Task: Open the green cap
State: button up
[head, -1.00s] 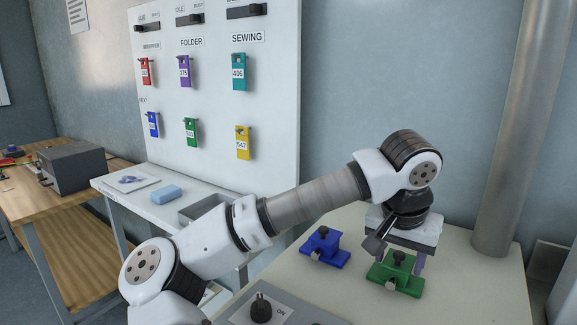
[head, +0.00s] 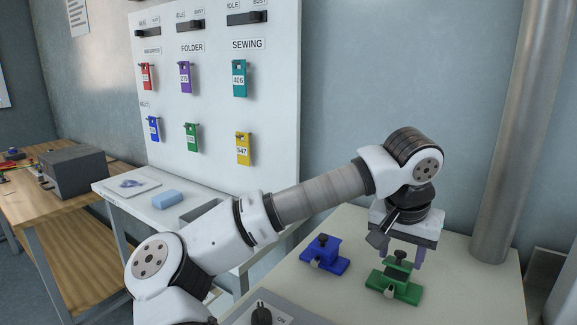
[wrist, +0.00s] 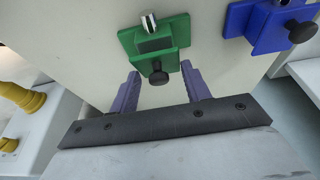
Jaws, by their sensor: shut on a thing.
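The green cap (head: 398,268) is part of a green fixture with a black knob, on the pale table at the right in the head view. In the wrist view the green cap (wrist: 153,38) is at the top middle, its dark knob pointing toward my gripper. My gripper (head: 405,258) is low at the fixture. Its two purple fingers (wrist: 160,70) stand apart, one on each side of the cap's knobbed end, and are closed on the cap. The exact contact points are hard to see.
A blue fixture (head: 323,252) with a black knob stands just left of the green one. A thick metal pipe (head: 500,140) rises at the right. A grey control box with a black knob (head: 262,313) is in front. A tag board (head: 215,110) stands behind left.

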jog(key=shift+w+d+r+p, duration=0.35)
jog(key=shift+w+r+p, duration=0.1)
jog(key=shift+w, duration=0.1)
jog(key=shift+w+d, duration=0.1)
jog(key=c, duration=0.4)
jog(key=shift+o, duration=0.2)
jog(key=shift+w+d+p, duration=0.4)
jog(key=shift+w+p, duration=0.1)
jog(key=shift+w, duration=0.1)
jog(key=shift+w+d+f, duration=0.25)
jog(key=shift+w+d, duration=0.3)
jog(key=shift+w, duration=0.3)
jog(key=shift+w+d+f+p, duration=0.3)
jog(key=shift+w+d+f, duration=0.15)
jog(key=shift+w+f, duration=0.15)
jog(key=o, duration=0.6)
jog(key=shift+c, duration=0.2)
